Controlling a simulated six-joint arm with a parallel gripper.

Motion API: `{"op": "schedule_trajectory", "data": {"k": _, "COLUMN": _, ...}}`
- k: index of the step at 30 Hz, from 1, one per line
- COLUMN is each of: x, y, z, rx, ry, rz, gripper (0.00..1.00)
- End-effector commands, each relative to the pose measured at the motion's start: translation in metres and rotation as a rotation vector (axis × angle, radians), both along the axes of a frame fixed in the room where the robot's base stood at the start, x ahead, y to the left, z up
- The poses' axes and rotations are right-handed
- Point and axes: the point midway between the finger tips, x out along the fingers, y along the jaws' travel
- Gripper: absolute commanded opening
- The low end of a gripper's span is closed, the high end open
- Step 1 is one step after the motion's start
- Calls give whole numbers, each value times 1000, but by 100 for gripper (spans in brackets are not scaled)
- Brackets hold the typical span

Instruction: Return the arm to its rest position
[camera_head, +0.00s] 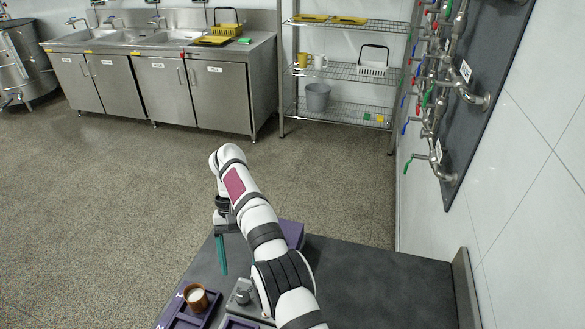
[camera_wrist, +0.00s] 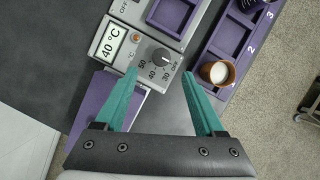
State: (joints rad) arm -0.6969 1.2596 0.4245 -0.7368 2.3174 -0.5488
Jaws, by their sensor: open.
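My gripper (camera_wrist: 160,88) shows in the wrist view with two teal fingers spread wide apart and nothing between them. In the head view my gripper (camera_head: 222,255) points down over the left edge area of the dark table (camera_head: 380,283), partly hidden by my white arm. Under the fingers in the wrist view is a grey control unit (camera_wrist: 160,62) with a dial and a display reading 40 °C. A brown cup with white contents (camera_wrist: 218,72) stands right of the fingers in a numbered purple rack (camera_wrist: 206,58), apart from the gripper.
The brown cup (camera_head: 196,298) also shows at the table's front left. A purple block (camera_head: 292,233) lies behind my arm. A wall panel with pipes and valves (camera_head: 440,90) rises on the right. Sinks (camera_head: 150,37) and a wire shelf (camera_head: 345,70) stand far back. The floor between is clear.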

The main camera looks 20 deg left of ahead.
Motion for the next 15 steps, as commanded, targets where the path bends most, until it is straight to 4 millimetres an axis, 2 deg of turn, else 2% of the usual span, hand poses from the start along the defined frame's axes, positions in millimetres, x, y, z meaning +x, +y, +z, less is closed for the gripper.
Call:
{"op": "schedule_trajectory", "data": {"k": 2, "x": 10, "y": -17, "z": 23, "rx": 5, "ry": -15, "rz": -36, "gripper": 71}}
{"op": "schedule_trajectory", "data": {"k": 4, "x": 19, "y": -51, "z": 61, "rx": 15, "ry": -38, "rz": -104, "gripper": 71}}
{"op": "schedule_trajectory", "data": {"k": 5, "x": 20, "y": -71, "z": 80, "rx": 20, "ry": -51, "rz": -141, "gripper": 71}}
{"op": "schedule_trajectory", "data": {"k": 6, "x": 16, "y": -99, "z": 103, "rx": 28, "ry": -70, "rz": -195, "gripper": 71}}
{"op": "schedule_trajectory", "data": {"k": 8, "x": 2, "y": -142, "z": 132, "rx": 41, "ry": -100, "rz": -281, "gripper": 71}}
{"op": "schedule_trajectory", "data": {"k": 9, "x": -14, "y": -170, "z": 147, "rx": 50, "ry": -120, "rz": -340, "gripper": 71}}
{"op": "schedule_trajectory", "data": {"k": 11, "x": -44, "y": -208, "z": 161, "rx": 64, "ry": -152, "rz": -434, "gripper": 71}}
{"op": "schedule_trajectory", "data": {"k": 12, "x": -69, "y": -230, "z": 166, "rx": 73, "ry": -175, "rz": -499, "gripper": 71}}
{"op": "schedule_trajectory", "data": {"k": 14, "x": -108, "y": -258, "z": 165, "rx": 87, "ry": -208, "rz": -596, "gripper": 71}}
{"op": "schedule_trajectory", "data": {"k": 15, "x": -134, "y": -272, "z": 160, "rx": 95, "ry": -230, "rz": -656, "gripper": 71}}
